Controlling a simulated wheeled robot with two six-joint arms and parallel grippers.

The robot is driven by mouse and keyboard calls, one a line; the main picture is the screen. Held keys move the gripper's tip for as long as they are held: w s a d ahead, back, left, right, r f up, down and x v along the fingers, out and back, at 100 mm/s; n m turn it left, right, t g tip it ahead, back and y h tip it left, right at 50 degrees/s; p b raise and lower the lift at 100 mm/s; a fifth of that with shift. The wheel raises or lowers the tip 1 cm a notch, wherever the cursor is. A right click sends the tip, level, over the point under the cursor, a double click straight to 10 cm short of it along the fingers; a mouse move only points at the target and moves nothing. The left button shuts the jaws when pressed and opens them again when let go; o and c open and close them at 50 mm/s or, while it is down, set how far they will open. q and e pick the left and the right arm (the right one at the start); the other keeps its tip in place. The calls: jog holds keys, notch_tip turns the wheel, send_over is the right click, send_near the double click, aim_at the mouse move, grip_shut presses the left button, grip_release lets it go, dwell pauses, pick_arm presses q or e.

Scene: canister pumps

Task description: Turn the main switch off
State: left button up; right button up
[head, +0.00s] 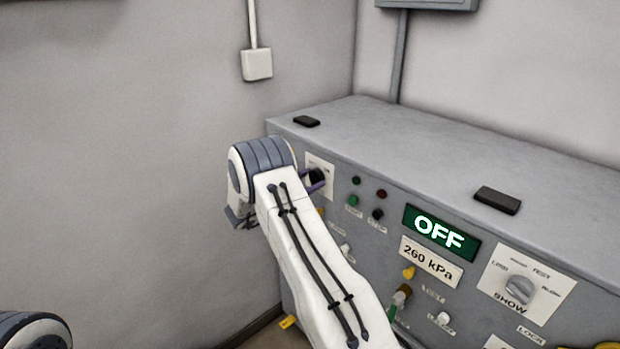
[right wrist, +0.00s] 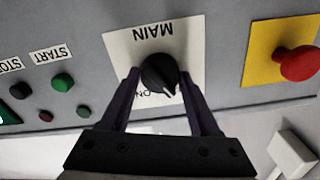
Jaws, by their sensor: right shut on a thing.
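The main switch is a black round knob (right wrist: 158,70) on a white plate marked MAIN, which appears upside down in the right wrist view. A pale pointer mark shows on the knob's lower right side, and an ON label sits just below the knob. My right gripper (right wrist: 159,76) has its dark purple fingers on both sides of the knob and is shut on it. In the head view the right gripper (head: 316,182) reaches the switch plate (head: 320,163) at the panel's left end, and my arm hides part of it. The left gripper is out of view.
A red mushroom button (right wrist: 299,64) on a yellow plate is beside the switch. Green and red lamps and START and STOP buttons are on its other side. A display (head: 441,233) reads OFF, with 260 kPa (head: 431,262) below. A selector knob (head: 519,290) is further right.

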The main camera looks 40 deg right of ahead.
jog(key=shift+n+p, duration=0.45)
jog(key=shift+n, duration=0.95)
jog(key=shift+f+n, duration=0.1)
jog(key=shift+n, duration=0.2)
jog(key=o, duration=1.4)
jog(key=shift+c, duration=0.2)
jog(key=a+b, duration=0.3)
jog(key=a, duration=0.7)
jog(key=shift+s+a, duration=0.3)
jog(key=shift+s, duration=0.1)
